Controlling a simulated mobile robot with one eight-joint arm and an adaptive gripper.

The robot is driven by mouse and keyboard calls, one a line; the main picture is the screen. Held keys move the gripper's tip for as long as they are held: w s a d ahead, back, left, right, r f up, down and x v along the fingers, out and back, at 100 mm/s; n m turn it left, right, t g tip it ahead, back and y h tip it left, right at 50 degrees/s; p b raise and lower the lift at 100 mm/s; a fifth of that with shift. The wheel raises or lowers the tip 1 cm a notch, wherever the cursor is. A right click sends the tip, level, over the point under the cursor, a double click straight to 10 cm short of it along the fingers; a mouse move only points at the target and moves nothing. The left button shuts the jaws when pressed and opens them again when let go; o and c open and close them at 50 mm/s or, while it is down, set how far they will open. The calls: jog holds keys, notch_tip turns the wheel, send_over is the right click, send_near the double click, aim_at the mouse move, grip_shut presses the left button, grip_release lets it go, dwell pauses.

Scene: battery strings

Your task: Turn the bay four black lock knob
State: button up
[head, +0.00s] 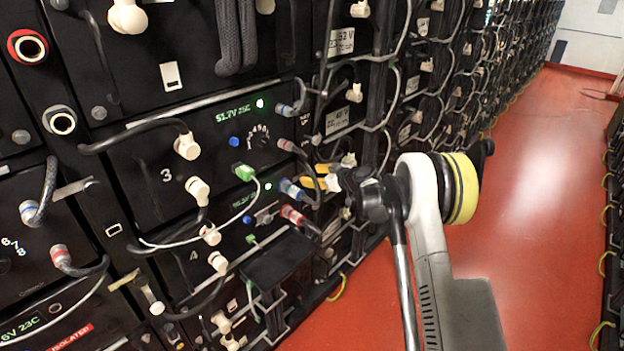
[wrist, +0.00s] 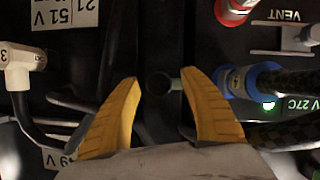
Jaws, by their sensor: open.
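Bay four (head: 215,262) is the black panel marked 4, below the panel marked 3, in the head view. My gripper (head: 312,176) is at the right edge of the rack, beside the blue-collared connector (head: 290,188). In the wrist view, my gripper (wrist: 161,78) has its two yellow fingers spread with nothing held. A small dark round stub (wrist: 160,84) shows between the fingertips; I cannot tell if it is the lock knob or whether they touch it. The blue-collared connector (wrist: 250,80) lies close to the right finger. I cannot clearly make out the bay four knob in the head view.
The red floor (head: 540,200) is open at the right.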

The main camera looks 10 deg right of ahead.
jog(key=shift+w+a, duration=0.1)
jog(key=shift+w, duration=0.15)
grip_shut()
